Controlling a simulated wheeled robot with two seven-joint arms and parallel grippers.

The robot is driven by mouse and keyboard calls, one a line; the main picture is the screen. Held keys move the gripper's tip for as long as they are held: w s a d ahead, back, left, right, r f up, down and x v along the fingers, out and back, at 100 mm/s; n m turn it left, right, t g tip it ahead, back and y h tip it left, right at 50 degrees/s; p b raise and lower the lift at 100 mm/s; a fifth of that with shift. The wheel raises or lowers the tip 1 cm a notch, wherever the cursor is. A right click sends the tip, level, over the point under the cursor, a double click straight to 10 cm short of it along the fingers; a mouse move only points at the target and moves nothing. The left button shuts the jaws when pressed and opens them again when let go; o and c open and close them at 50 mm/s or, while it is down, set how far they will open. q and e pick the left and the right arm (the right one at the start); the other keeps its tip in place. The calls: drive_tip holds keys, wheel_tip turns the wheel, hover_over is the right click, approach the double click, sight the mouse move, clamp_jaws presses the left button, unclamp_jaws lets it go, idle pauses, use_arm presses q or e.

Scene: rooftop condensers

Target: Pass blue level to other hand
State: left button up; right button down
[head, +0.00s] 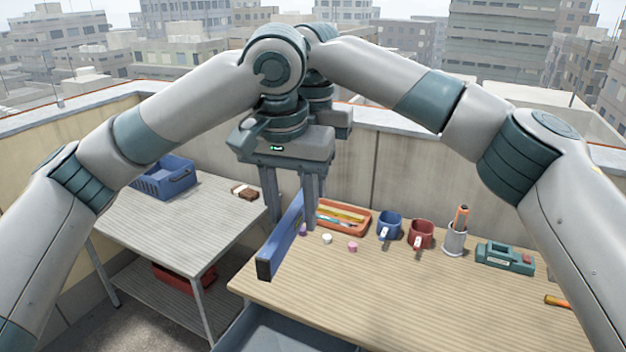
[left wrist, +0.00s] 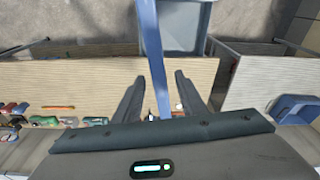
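The blue level (head: 281,238) is a long bar. It slants from between my left gripper's fingers toward the near left corner of the wooden table, seemingly raised above it. My left gripper (head: 291,208) points down with its fingers apart on either side of the level. In the left wrist view the level (left wrist: 152,50) passes between the two fingers, with a gap showing on each side. My right gripper (head: 343,122) is mostly hidden behind the left one. Its fingers cannot be made out, so I cannot tell whether it grips the level.
The wooden table (head: 400,295) holds an orange tray (head: 345,229), blue mug (head: 389,226), red mug (head: 420,235), grey cup (head: 455,241) and green tool (head: 505,257). Small pieces lie near the level. A side table (head: 195,232) with a blue crate (head: 165,180) stands left.

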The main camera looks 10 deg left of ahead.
sight(289, 218)
use_arm(q)
wheel_tip(289, 218, up, 11)
drive_tip(key=s, duration=0.1)
drive_tip(key=shift+s+a+r, duration=0.2)
drive_tip(key=shift+s, duration=0.15)
idle(0.4)
